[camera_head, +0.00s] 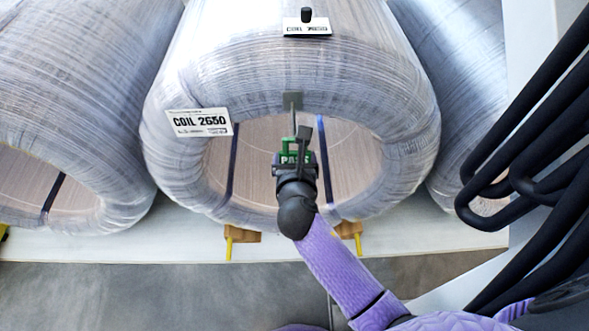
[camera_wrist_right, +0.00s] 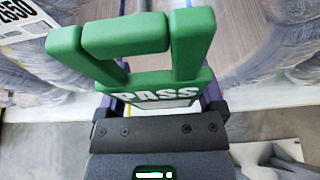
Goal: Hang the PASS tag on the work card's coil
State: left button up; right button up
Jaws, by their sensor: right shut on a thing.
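The middle wrapped coil (camera_head: 270,70) carries a white label (camera_head: 199,122) reading COIL 2650. A white card (camera_head: 307,28) with a black knob sits on top of this coil; its number is too small to read surely. A grey bracket (camera_head: 292,101) with a thin stem shows at the coil's near upper rim. My right gripper (camera_head: 296,165) is shut on the green PASS tag (camera_head: 288,150), in front of the coil's opening, just below the bracket. In the right wrist view the tag (camera_wrist_right: 160,80) has an open hook-shaped top. Whether tag and bracket touch, I cannot tell. My left gripper is out of view.
Another wrapped coil (camera_head: 70,90) stands at the left, and one (camera_head: 460,70) is partly hidden at the right. Dark straps run through the coil openings. Brown blocks with yellow pegs (camera_head: 241,237) sit at the pale platform's edge (camera_head: 130,246). Grey floor lies in front.

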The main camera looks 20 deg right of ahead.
jog(key=shift+b+x, duration=0.45)
jog(key=shift+x, duration=0.35)
jog(key=w, duration=0.2)
jog(key=shift+w+d+f+b, duration=0.25)
jog(key=shift+w+d+b, duration=0.05)
jog(key=shift+w+d, duration=0.1)
